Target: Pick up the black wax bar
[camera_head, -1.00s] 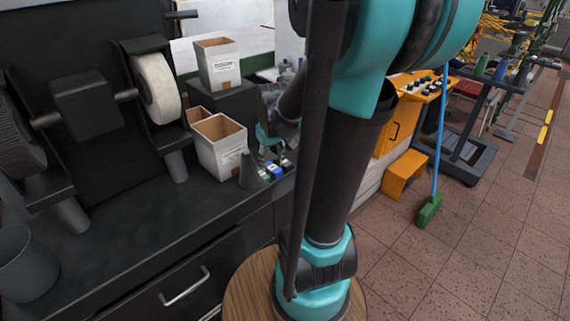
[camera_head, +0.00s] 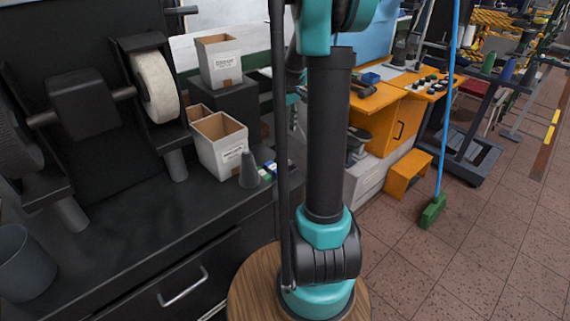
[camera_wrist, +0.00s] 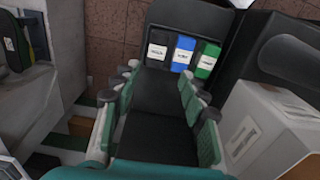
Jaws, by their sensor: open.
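The black wax bar (camera_wrist: 157,52) lies on the dark counter near the top of the wrist view, with a white label on it. A blue bar (camera_wrist: 182,54) and a green bar (camera_wrist: 207,61) lie to its right in a row. My gripper (camera_wrist: 163,95) is open and empty, its teal and grey fingers spread over bare counter. The bars are beyond the fingers and apart from them. In the head view, small bars (camera_head: 267,171) show beside the grey cone, but I cannot pick out the black one. My arm hides most of the gripper there.
A dark grey cone (camera_head: 248,170) stands beside the bars. An open white box (camera_head: 222,147) is behind it, and it also shows at right in the wrist view (camera_wrist: 262,128). A grinding machine (camera_head: 155,88) is at left.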

